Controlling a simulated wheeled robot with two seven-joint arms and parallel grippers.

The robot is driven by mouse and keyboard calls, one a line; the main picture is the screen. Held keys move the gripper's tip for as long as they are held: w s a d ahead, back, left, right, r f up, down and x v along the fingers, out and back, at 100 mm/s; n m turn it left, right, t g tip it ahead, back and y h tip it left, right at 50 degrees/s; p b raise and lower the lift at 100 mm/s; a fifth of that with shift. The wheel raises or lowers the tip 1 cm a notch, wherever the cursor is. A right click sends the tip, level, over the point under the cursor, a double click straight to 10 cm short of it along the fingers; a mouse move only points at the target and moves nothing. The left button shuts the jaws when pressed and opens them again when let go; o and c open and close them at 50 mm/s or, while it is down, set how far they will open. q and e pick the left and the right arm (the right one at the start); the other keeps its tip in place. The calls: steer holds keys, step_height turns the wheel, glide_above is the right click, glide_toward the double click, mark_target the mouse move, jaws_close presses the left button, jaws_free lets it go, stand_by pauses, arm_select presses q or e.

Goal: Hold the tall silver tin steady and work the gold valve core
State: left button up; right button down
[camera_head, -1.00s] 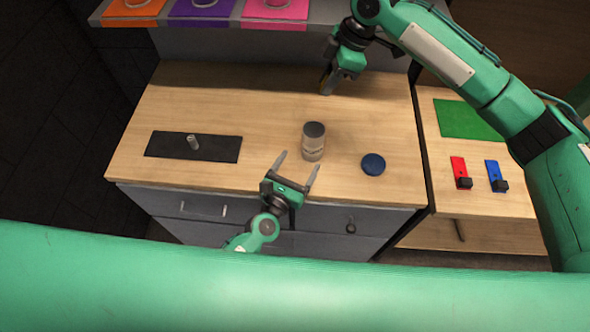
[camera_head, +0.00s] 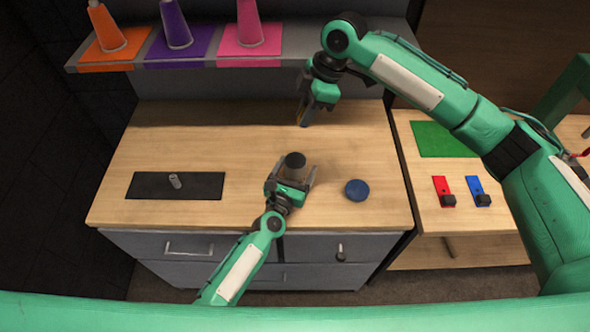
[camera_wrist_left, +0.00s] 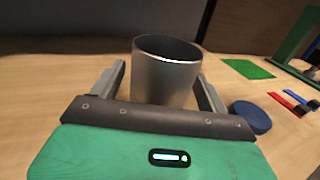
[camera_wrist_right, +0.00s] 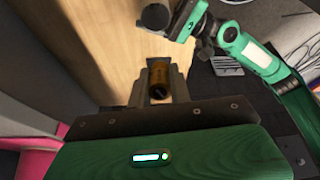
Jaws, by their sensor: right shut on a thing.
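The tall silver tin (camera_head: 295,160) stands upright on the wooden bench top, and it also shows in the left wrist view (camera_wrist_left: 166,78) with an open dark top. My left gripper (camera_head: 297,170) is open, with one finger on each side of the tin; a gap shows beside it. My right gripper (camera_head: 303,121) is shut on the gold valve core (camera_wrist_right: 159,78) near the back of the bench, behind the tin. The core shows between the fingers in the right wrist view, its dark end facing the camera.
A blue disc (camera_head: 357,190) lies right of the tin. A dark mat (camera_head: 205,186) with a small silver peg (camera_head: 175,181) lies at left. A side table holds a green sheet (camera_head: 442,139), a red piece (camera_head: 441,187) and a blue piece (camera_head: 476,187). Cones stand on the back shelf.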

arm_select(q)
steer(key=c, duration=1)
steer(key=shift+c, duration=0.2)
arm_select(e)
step_height(320, 180, down, 11)
steer(key=shift+s+a, duration=0.1)
steer(key=c, duration=1.2)
jaws_free()
steer(key=shift+r, duration=0.1)
steer(key=v, duration=1.2)
